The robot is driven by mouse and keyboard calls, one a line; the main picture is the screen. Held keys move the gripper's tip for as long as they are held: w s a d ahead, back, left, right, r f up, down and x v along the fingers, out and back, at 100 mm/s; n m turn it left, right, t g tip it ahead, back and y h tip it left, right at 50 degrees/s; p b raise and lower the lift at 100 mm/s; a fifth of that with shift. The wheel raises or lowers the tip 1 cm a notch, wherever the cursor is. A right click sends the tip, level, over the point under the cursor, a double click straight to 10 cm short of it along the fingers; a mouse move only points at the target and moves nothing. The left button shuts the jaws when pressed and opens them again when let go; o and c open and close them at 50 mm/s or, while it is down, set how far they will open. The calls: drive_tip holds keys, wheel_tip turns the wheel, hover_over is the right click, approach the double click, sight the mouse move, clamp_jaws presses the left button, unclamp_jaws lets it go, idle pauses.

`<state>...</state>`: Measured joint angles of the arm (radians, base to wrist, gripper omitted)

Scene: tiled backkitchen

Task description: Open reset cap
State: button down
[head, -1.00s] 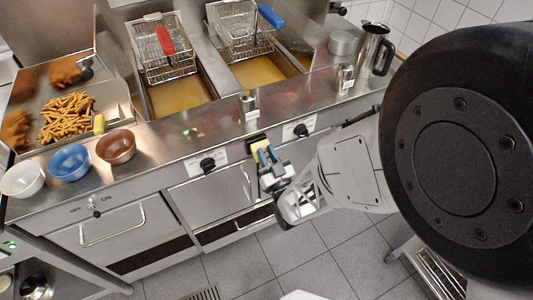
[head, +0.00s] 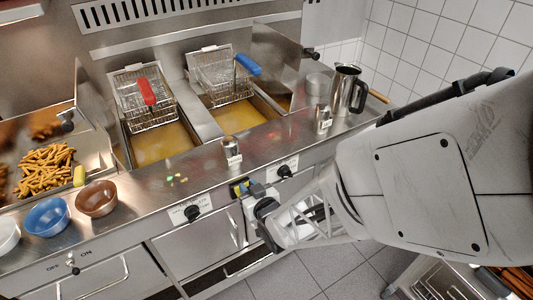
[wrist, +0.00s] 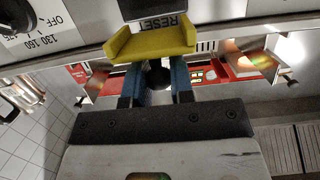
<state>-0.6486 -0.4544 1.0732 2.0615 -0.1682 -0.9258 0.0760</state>
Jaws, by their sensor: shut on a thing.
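The fingertips are partly hidden behind the cap. A dark round shape shows between the fingers; I cannot tell what it is.
A black knob (head: 192,212) is left of my gripper and another knob (head: 285,171) is right of it. Fryer baskets (head: 146,98), bowls (head: 97,198) and a steel jug (head: 346,92) stand above on the counter. The tiled floor (head: 335,262) below is open.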

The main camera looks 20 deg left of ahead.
drive_tip(key=shift+w+a+r+g+h, duration=0.15)
drive_tip(key=shift+r+g+h, duration=0.1)
drive_tip(key=shift+g+h, duration=0.05)
idle(0.4)
drive_tip(key=c, duration=1)
unclamp_jaws()
drive_tip(key=shift+v, duration=3.9)
drive_tip(key=shift+r, duration=0.1)
drive_tip(key=shift+w+r, duration=0.1)
